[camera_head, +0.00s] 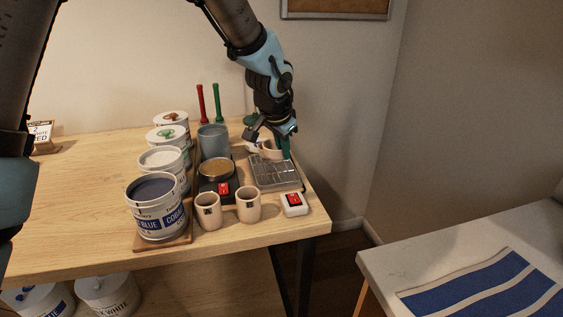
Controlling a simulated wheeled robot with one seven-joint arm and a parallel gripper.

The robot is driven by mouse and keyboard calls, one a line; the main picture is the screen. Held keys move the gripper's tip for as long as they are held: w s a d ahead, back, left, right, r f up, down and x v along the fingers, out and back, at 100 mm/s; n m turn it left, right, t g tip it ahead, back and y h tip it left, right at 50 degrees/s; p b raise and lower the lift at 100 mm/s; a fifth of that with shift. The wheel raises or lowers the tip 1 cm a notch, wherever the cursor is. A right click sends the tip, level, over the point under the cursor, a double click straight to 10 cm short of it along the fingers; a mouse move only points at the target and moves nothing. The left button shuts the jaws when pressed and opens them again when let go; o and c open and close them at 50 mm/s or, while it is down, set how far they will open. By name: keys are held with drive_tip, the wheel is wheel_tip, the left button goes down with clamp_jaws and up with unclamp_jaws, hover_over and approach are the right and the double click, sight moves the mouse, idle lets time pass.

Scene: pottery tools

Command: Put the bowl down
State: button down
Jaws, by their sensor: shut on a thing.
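My gripper (270,140) hangs over the far right part of the wooden table. It is shut on a small cream bowl (271,153), which is partly hidden by the fingers. The bowl is just over the back part of a grey wire rack (276,179). I cannot tell whether the bowl touches the rack.
Two beige cups (248,205) and a white device with a red face (294,204) stand in front of the rack. A grey-blue container (214,141) and several glaze buckets (157,212) stand left. The table's right edge is close to the rack.

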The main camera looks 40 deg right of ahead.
drive_tip(key=shift+f+p, duration=0.45)
drive_tip(key=shift+f, duration=1.85)
drive_tip(key=shift+f, duration=0.15)
drive_tip(key=c, duration=1)
unclamp_jaws()
drive_tip(key=shift+r, duration=0.3)
drive_tip(key=b+v, duration=0.2)
drive_tip(key=v, duration=0.9)
drive_tip(key=shift+r, duration=0.35)
drive_tip(key=shift+s+a, duration=0.1)
drive_tip(key=shift+a, duration=0.1)
